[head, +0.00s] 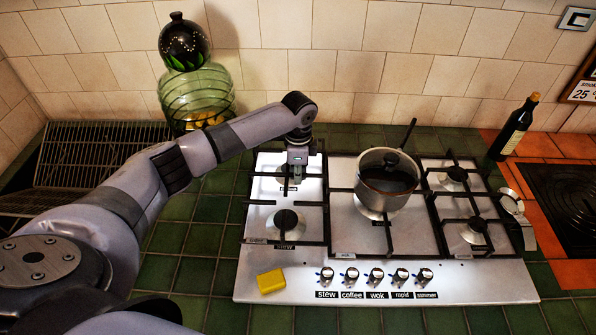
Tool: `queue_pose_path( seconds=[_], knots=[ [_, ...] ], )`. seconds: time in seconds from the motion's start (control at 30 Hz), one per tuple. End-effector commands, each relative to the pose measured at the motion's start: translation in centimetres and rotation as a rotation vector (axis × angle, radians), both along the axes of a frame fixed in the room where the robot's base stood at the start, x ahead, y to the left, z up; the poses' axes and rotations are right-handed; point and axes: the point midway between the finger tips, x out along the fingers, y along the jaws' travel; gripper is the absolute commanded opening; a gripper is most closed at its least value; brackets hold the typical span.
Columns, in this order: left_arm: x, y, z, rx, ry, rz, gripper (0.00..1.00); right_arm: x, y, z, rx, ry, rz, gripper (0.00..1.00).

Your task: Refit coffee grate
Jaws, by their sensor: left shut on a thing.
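The steel gas hob (400,275) lies on green tiles, with knobs labelled stew, coffee, wok, rapid and simmer along its front. My left gripper (292,178) points down over the back left burner and is shut on a dark bar there, which I take as the coffee grate (262,203). The gripper hides much of this burner and its label. I cannot tell whether the grate sits flat or is slightly raised. The stew burner (286,220) is in front of it. My right gripper is not in view.
A lidded pan (387,185) stands on the middle burner, its handle pointing back. A yellow sponge (271,281) lies at the hob's front left. A shiny metal item (512,205) is at the right edge. A dark bottle (513,130) and green glass jar (197,97) stand behind.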

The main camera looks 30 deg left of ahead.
Motion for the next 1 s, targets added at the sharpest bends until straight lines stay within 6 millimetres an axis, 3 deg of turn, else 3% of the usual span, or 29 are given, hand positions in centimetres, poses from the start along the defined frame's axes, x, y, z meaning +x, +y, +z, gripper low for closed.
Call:
queue_pose_path(
  seconds=[0.6, 1.0],
  knots=[
    [0.1, 0.0, -4.2, -0.001, -0.003, 0.001, 0.0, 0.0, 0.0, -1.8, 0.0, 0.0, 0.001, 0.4],
    [0.1, 0.0, -5.3, -0.001, -0.004, 0.001, 0.0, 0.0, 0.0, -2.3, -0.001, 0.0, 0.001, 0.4]
  ],
)
